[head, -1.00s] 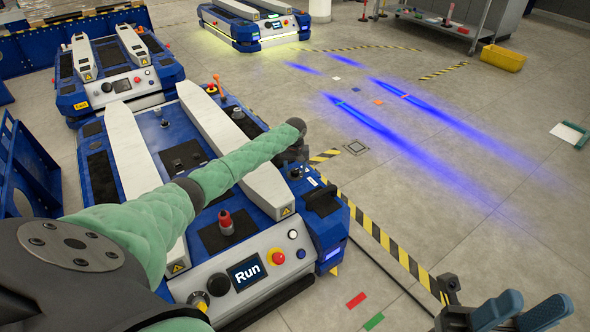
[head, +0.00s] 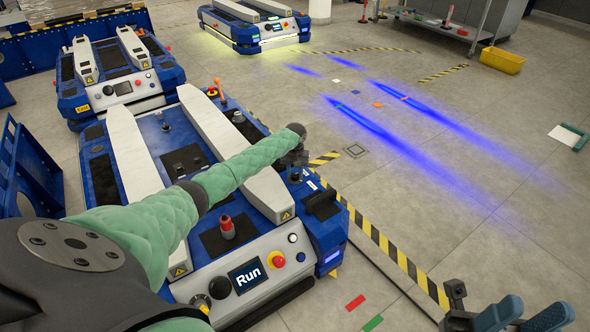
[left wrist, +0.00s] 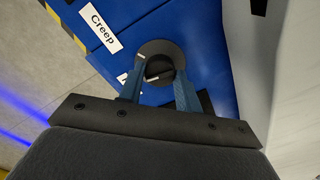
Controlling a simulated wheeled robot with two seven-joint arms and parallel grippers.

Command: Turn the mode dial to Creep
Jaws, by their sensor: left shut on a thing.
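The mode dial (left wrist: 151,55) is a dark round knob on the blue deck of the near lift cart, seen in the left wrist view. A white "Creep" label (left wrist: 100,22) lies to its upper left, and a second label (left wrist: 123,78) is mostly hidden by a finger. My left gripper (left wrist: 160,78) is shut on the dial, its blue fingers on either side of the grip. In the head view my left gripper (head: 296,160) is at the cart's right corner, hiding most of the dial. My right gripper (head: 520,312) is at the lower right, its blue fingers apart and empty.
The near cart's front panel has a screen (head: 246,276) reading "Run", a red button (head: 276,260) and a black knob (head: 220,287). A red-topped lever (head: 226,226) stands on the deck. Another cart (head: 120,85) is behind. Floor at right is largely clear.

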